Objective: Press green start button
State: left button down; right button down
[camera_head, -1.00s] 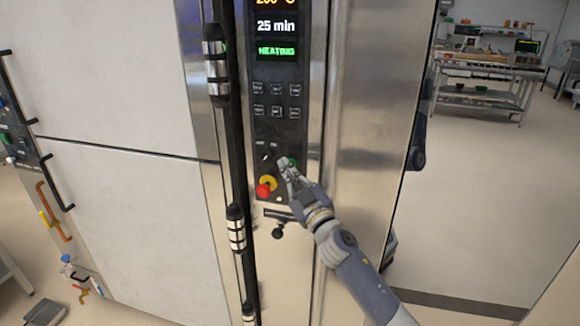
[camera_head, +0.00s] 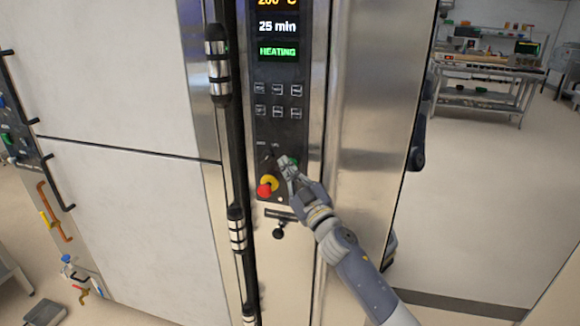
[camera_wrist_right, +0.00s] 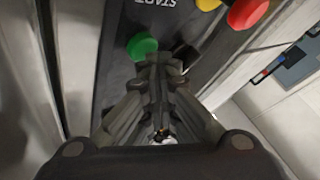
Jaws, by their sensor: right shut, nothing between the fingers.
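The green start button (camera_wrist_right: 142,45) shows in the right wrist view on the dark control panel (camera_wrist_right: 172,28), below a "START" label. My right gripper (camera_wrist_right: 162,62) is shut and empty, with its fingertips close to the button, just to its lower right in that view. I cannot tell whether they touch it. In the head view the green button (camera_head: 293,161) is partly visible just above the fingertips of the right gripper (camera_head: 285,165). The display (camera_head: 277,27) reads 25 min and HEATING. My left gripper is not in view.
A red emergency knob (camera_head: 264,190) on a yellow ring sits left of the gripper, near the fingers. A black handle (camera_head: 279,232) lies below the panel. A vertical bar (camera_head: 228,130) runs left of the panel. Open floor and work tables (camera_head: 485,95) are at right.

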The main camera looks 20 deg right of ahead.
jog(key=shift+w+d+r, duration=0.2)
jog(key=shift+d, duration=0.25)
dwell(0.4)
jog(key=shift+s, duration=0.1)
jog(key=s+a+p, duration=0.1)
jog(key=s+a, duration=0.2)
jog(key=s, duration=0.2)
jog(key=shift+s+a+f+p, duration=0.15)
jog(key=shift+f+p, duration=0.15)
jog(key=shift+f, duration=0.05)
dwell(0.5)
dwell(0.6)
